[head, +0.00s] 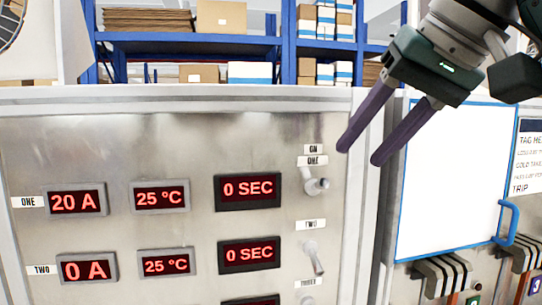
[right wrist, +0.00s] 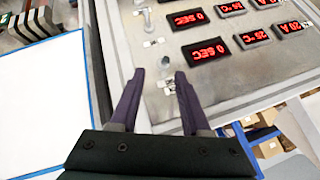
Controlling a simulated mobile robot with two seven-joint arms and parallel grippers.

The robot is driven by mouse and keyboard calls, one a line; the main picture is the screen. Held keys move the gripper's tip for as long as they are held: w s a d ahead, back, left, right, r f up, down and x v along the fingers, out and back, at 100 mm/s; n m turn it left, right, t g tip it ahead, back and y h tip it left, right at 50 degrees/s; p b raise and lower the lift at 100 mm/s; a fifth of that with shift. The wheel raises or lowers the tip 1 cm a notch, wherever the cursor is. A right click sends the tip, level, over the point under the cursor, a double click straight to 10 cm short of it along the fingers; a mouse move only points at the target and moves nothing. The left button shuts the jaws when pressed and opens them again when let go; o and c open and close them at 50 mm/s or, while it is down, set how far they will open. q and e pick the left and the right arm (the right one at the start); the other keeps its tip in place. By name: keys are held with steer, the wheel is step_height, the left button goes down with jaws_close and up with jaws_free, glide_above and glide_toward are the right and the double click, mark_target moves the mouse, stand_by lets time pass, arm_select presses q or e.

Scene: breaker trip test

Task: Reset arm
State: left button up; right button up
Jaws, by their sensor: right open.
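The metal breaker panel (head: 120,130) fills the left and middle of the head view. Switch ONE (head: 316,184) is a small metal toggle under the ON and ONE labels; its lever sticks out to the right. Switch TWO (head: 314,259) is below it, its lever slanting down. Row ONE's displays read 20 A (head: 77,202), 25 °C and 0 SEC (head: 248,191); row TWO reads 0 A (head: 86,268). My right gripper (head: 361,155) is open and empty, above and right of switch ONE. In the right wrist view, switch ONE (right wrist: 166,63) shows between and beyond the fingertips (right wrist: 158,74). My left gripper is out of view.
A blue-framed white board (head: 455,185) stands right of the panel, with a blue handle (head: 508,221). Breakers with dark levers (head: 440,274) sit below it. Shelves with boxes (head: 220,17) are behind. A printed sign (head: 528,165) is at the right edge.

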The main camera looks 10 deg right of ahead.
steer(key=s+f+n+g+h, duration=0.1)
steer(key=s+f, duration=0.4)
steer(key=f, duration=0.4)
steer(key=s+f+g, duration=0.1)
steer(key=s+f, duration=0.3)
steer(key=f, duration=0.4)
steer(key=s+f+n+g+h, duration=0.1)
steer(key=s+f, duration=0.3)
steer(key=s, duration=0.5)
steer(key=s+f+n, duration=0.2)
steer(key=s+f, duration=0.2)
steer(key=s, duration=0.4)
steer(key=shift+s+f+g+h, duration=0.4)
